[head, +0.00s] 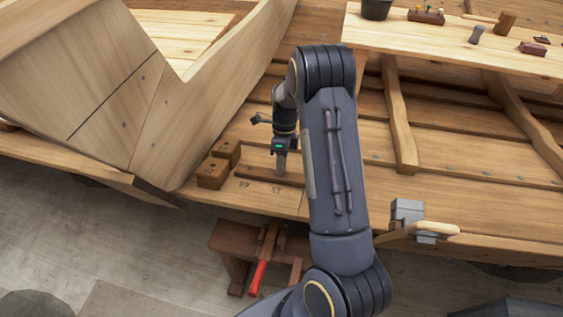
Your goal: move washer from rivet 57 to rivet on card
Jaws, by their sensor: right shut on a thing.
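My right gripper (281,163) points down at the hull planking (230,190), just behind the pencilled numbers. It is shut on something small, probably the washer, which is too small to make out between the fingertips. The number nearest to it looks like 57 (275,189). Rivet 57 itself is not clear at this size. I cannot pick out the card or its rivet, and my right arm hides part of the planking. My left gripper is not in view.
Two brown wooden blocks (212,172) stand left of the gripper. A raised plank (215,90) rises further left. A red-handled tool (260,268) is at the stool below. A board (440,40) holds small tools at the back.

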